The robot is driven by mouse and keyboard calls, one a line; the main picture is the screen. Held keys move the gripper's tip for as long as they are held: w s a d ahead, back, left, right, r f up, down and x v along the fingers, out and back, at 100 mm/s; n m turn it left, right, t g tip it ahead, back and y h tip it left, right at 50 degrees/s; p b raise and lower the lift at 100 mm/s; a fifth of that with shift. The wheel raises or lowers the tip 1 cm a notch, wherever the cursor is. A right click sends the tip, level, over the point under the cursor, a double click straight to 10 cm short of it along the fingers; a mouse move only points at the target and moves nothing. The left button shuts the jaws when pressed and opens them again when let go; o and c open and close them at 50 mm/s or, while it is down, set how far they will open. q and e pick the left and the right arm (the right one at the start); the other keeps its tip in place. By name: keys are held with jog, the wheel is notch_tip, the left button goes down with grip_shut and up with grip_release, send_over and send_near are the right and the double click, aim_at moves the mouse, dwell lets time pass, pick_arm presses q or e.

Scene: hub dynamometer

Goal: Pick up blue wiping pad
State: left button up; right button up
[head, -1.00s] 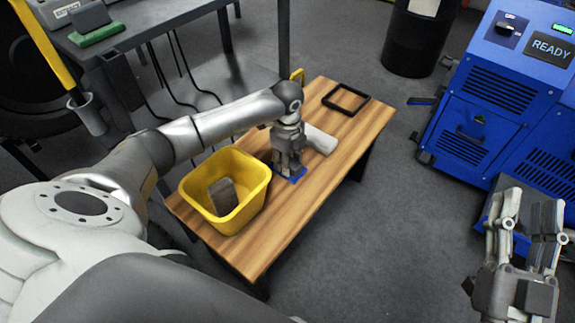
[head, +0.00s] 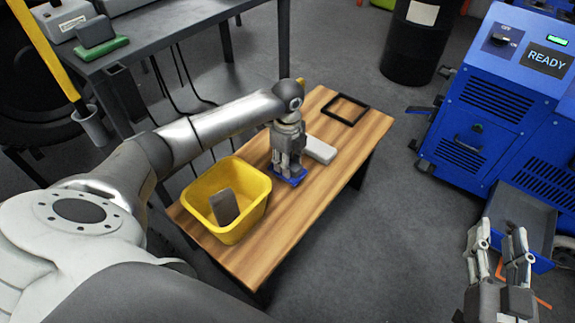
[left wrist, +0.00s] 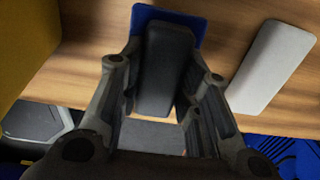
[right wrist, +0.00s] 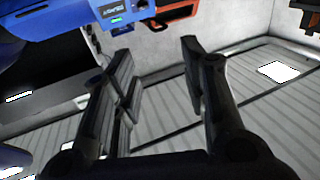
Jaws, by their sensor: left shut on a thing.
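The blue wiping pad (head: 290,178) is at the middle of the wooden table, under my left gripper (head: 289,168). In the left wrist view its blue base (left wrist: 148,17) shows behind a dark upright block (left wrist: 168,62), which looks like its grip. My left gripper is shut on this block, with a finger on each side. I cannot tell whether the pad touches the table or is slightly raised. My right gripper (head: 497,236) is open and empty at the lower right, away from the table; its spread fingers also show in the right wrist view (right wrist: 157,62).
A yellow bin (head: 255,207) with a grey block (head: 224,206) inside stands left of the pad. A white block (head: 320,150) lies close on the right. A black square frame (head: 345,107) lies at the table's far end. A blue machine (head: 490,100) stands at the right.

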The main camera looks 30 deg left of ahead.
pick_arm(q)
notch_tip(320, 180, up, 6)
jog(key=shift+f+p, duration=0.15)
jog(key=shift+p, duration=0.75)
jog(key=shift+r, duration=0.25)
pick_arm(e)
jog(key=s+d+f+g+h, duration=0.1)
jog(key=s+f+g, duration=0.1)
jog(key=f, duration=0.3)
jog(key=s+d+f+g+h, duration=0.1)
jog(key=f+g, duration=0.3)
jog(key=f, duration=0.1)
jog(key=shift+s+d, duration=0.25)
jog(key=shift+s, duration=0.15)
